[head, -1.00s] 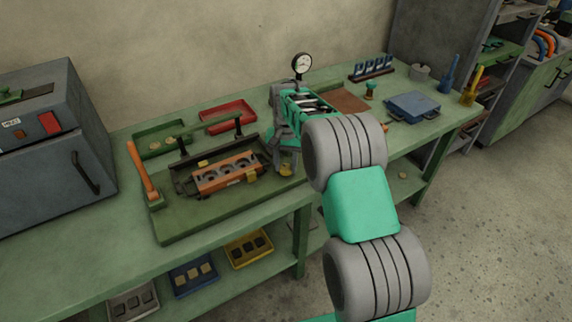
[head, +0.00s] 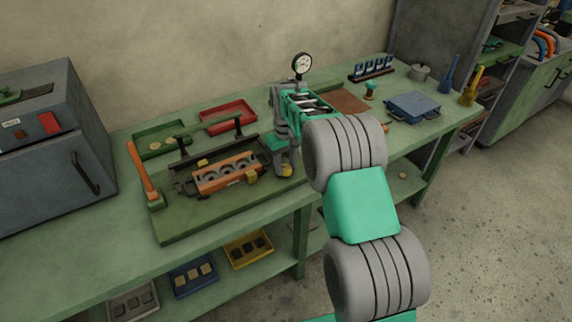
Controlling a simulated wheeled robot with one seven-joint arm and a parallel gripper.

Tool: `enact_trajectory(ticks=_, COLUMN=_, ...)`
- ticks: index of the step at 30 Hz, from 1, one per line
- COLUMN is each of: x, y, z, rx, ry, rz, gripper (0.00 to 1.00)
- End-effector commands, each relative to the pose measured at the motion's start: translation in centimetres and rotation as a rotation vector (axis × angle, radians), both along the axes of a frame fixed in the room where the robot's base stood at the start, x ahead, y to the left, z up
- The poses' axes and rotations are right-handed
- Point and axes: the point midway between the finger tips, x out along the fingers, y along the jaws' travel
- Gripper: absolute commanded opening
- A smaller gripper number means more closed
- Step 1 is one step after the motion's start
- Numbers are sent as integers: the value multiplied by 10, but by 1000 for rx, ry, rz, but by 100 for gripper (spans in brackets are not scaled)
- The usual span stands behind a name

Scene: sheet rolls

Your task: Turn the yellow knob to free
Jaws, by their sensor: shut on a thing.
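A yellow knob (head: 287,171) stands at the right end of the orange sheet-roll device (head: 226,180), on the green base plate (head: 178,228). My gripper (head: 284,164) points down over this knob, with its fingers shut on it. The fingers and wrist hide most of the knob, so I cannot read which position it points to. Another small yellow part (head: 252,176) sits on the right front of the device, apart from my gripper.
An orange lever (head: 141,172) stands upright at the left of the plate. Green (head: 160,152) and red (head: 228,108) trays lie behind. A round gauge (head: 302,64) stands behind my arm. A blue box (head: 412,106) is to the right. The front left bench top is clear.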

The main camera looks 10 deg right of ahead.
Motion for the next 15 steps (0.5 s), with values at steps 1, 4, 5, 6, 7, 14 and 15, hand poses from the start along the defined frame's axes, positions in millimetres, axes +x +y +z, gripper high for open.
enact_trajectory(ticks=1, x=1, y=0, z=2, rx=1, ry=-5, rz=8, gripper=0)
enact_trajectory(ticks=4, x=1, y=0, z=2, rx=1, ry=-5, rz=16, gripper=0)
enact_trajectory(ticks=5, x=2, y=0, z=2, rx=0, ry=-5, rz=17, gripper=0)
enact_trajectory(ticks=6, x=2, y=0, z=2, rx=1, ry=-5, rz=18, gripper=0)
enact_trajectory(ticks=7, x=2, y=0, z=2, rx=1, ry=-5, rz=18, gripper=0)
enact_trajectory(ticks=14, x=2, y=0, z=2, rx=0, ry=-5, rz=18, gripper=0)
enact_trajectory(ticks=15, x=2, y=0, z=2, rx=0, ry=-5, rz=17, gripper=39)
